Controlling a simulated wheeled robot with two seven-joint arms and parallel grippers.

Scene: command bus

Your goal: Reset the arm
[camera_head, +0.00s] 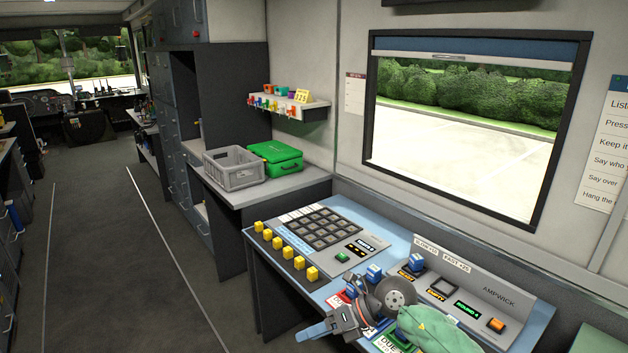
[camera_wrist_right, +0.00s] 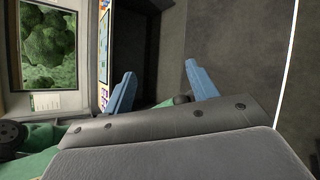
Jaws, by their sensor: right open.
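My right arm comes in from the lower right of the head view. Its right gripper (camera_head: 318,331) hangs at the front edge of the blue-topped console (camera_head: 277,238), pointing left. In the right wrist view its two blue fingers (camera_wrist_right: 160,88) stand wide apart, with only dark floor between them and nothing held. In the head view one blue finger shows clearly; the other is hard to make out. My arm hides part of the console's front right. My left gripper is not in view.
Yellow knobs (camera_head: 283,252) line the console's left edge beside a dark key panel (camera_head: 322,226). Blue buttons (camera_head: 374,272) stand close behind my right wrist. A grey crate (camera_head: 233,174) and green case (camera_head: 276,158) sit on the counter beyond. The aisle floor (camera_head: 130,260) at left is clear.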

